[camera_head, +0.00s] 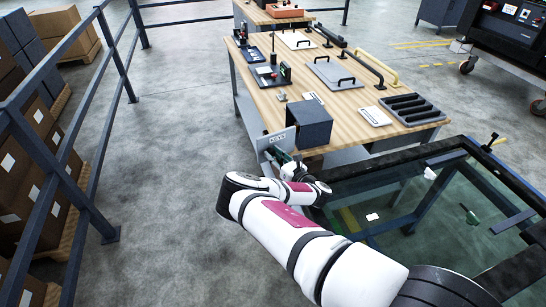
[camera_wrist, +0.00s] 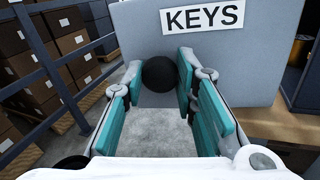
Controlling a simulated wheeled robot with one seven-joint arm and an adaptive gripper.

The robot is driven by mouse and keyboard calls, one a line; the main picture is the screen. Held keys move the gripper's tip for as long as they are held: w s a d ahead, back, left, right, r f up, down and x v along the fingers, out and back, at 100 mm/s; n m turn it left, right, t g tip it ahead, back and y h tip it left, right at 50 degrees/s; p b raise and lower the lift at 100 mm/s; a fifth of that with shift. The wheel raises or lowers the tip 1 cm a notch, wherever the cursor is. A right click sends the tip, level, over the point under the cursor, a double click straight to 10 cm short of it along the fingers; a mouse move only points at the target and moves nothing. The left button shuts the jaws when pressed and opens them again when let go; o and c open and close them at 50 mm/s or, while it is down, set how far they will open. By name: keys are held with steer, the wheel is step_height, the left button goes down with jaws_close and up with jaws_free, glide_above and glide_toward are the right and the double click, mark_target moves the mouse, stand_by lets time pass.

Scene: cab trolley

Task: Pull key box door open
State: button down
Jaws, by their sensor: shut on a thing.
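The key box (camera_head: 310,125) is a dark grey-blue box at the near left corner of the wooden table. Its light grey door (camera_head: 277,142) bears a KEYS label and juts out to the left of the box body, apparently swung open. The door also fills the upper wrist view (camera_wrist: 240,65), with floor showing below it. A round black knob (camera_wrist: 160,74) sits low on the door's left part. My gripper (camera_head: 281,160) is in front of the door. Its teal-padded fingers (camera_wrist: 157,84) are shut on the knob, one on each side. The box interior is hidden.
The wooden table (camera_head: 345,105) holds trays, handles and small tools behind the box. A glass-topped dark frame (camera_head: 420,200) stands to the right of my arm. A blue-grey railing (camera_head: 60,160) and stacked cartons (camera_head: 30,130) are at the left. Floor between railing and table is clear.

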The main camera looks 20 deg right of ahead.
steer(key=shift+r, duration=0.15)
steer(key=c, duration=1.3)
jaws_free()
steer(key=shift+s, duration=0.1)
steer(key=shift+s+d, duration=0.2)
steer(key=shift+s, duration=0.2)
steer(key=v, duration=1.1)
